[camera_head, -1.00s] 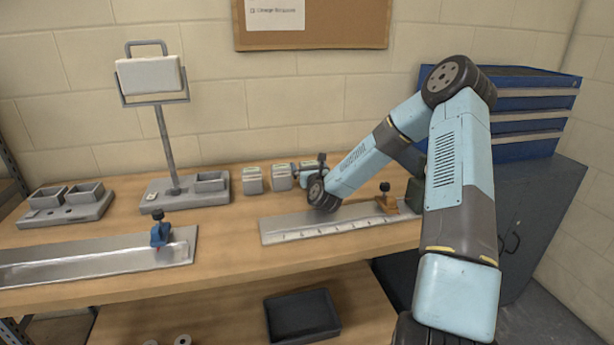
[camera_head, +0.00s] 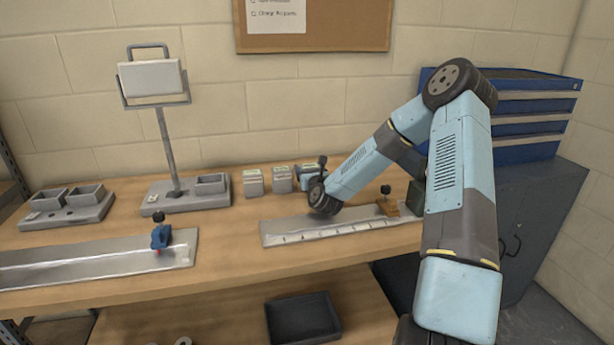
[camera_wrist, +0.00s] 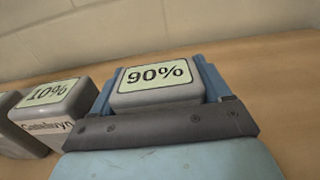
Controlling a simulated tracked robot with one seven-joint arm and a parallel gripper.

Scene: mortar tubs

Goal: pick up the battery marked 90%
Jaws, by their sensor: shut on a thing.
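The battery marked 90% (camera_wrist: 156,97) is a grey block with a pale label on top. In the wrist view it sits between the two blue fingers of my gripper (camera_wrist: 157,84), which is shut on it. In the head view my gripper (camera_head: 309,171) is at the back of the bench, right of two other grey batteries, and mostly hides the held one. I cannot tell whether the held battery touches the bench.
A battery marked 10% (camera_wrist: 50,104) stands just left of the held one; another (camera_head: 253,183) is farther left. A ruled metal plate (camera_head: 290,232) lies in front. A lamp stand (camera_head: 168,140) is to the left. Blue drawers (camera_head: 530,130) stand at right.

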